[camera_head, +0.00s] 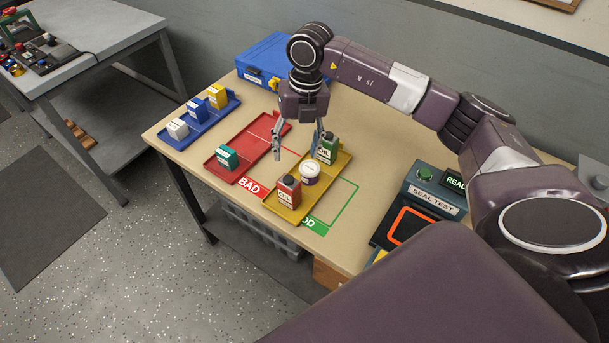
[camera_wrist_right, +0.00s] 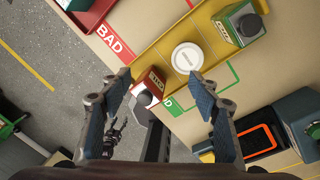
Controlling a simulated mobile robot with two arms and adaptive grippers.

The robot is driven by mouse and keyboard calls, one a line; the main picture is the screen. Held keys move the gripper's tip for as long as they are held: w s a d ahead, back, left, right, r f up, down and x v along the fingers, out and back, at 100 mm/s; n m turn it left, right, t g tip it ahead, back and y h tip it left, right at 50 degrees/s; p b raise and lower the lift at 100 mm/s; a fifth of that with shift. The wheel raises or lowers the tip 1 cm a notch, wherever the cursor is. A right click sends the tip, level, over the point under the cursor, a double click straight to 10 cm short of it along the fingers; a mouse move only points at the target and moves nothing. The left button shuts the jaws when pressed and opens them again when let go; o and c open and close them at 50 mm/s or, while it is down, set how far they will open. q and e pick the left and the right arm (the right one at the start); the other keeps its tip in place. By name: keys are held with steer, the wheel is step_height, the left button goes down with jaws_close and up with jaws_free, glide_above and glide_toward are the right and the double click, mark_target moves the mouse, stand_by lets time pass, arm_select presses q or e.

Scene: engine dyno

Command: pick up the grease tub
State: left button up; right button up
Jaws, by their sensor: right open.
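My right gripper (camera_head: 297,150) is open and empty above the yellow tray. Its spread fingers (camera_wrist_right: 160,80) touch nothing that I can see.
A red tray (camera_head: 245,145) holds a green box (camera_head: 228,157). A blue tray (camera_head: 207,117) holds several small boxes. A blue case (camera_head: 268,62) stands behind. The seal test unit (camera_head: 432,195) is at the right. The green outlined area (camera_head: 345,205) is partly bare.

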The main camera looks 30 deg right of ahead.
mark_target(310, 167)
steer(key=shift+m+h, duration=0.3)
steer(key=shift+h, duration=0.3)
steer(key=d+f, duration=0.1)
steer(key=d+f+b, duration=0.1)
steer(key=d, duration=0.1)
steer(key=shift+d+f, duration=0.1)
steer(key=shift+d, duration=0.2)
steer(key=shift+s+d, duration=0.1)
steer(key=shift+d, duration=0.15)
steer(key=shift+s+f, duration=0.1)
steer(key=shift+f, duration=0.2)
steer(key=f+p, duration=0.2)
steer(key=f, duration=0.4)
steer(key=shift+a+f, duration=0.2)
steer(key=shift+f, duration=0.3)
arm_select(q)
steer(key=shift+a+f, duration=0.15)
steer(key=shift+f, duration=0.15)
arm_select(e)
steer(key=shift+c, duration=0.5)
steer(key=c, duration=1.1)
